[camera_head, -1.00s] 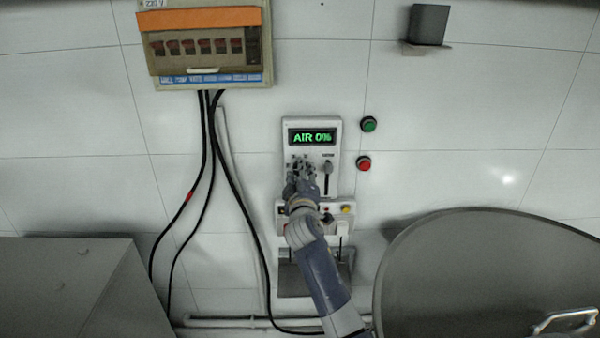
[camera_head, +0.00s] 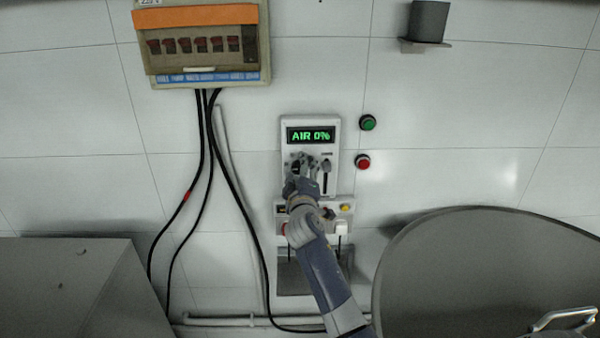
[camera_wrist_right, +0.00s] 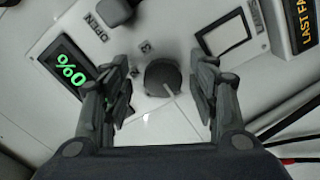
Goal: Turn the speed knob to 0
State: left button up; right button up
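The speed knob (camera_wrist_right: 163,78) is a dark round knob with a pale pointer line, on a white control panel (camera_head: 334,182). In the right wrist view it sits between the two fingers of my right gripper (camera_wrist_right: 160,100), with a gap on each side. The green display (camera_head: 310,135) reads "AIR 0%"; part of it also shows in the right wrist view (camera_wrist_right: 70,75). In the head view my right gripper (camera_head: 301,172) is in front of the panel and covers much of the knob area. My left gripper is not in view.
A slider (camera_head: 326,180) is right of my gripper. A green button (camera_head: 368,123) and a red button (camera_head: 363,162) are on the wall beside the panel. A breaker box (camera_head: 200,45) hangs upper left. A large grey round vessel (camera_head: 490,275) stands lower right.

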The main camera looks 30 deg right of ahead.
jog(key=shift+s+a, duration=0.3)
jog(key=shift+a, duration=0.1)
jog(key=v, duration=1.1)
jog(key=shift+s, duration=0.2)
jog(key=shift+d, duration=0.15)
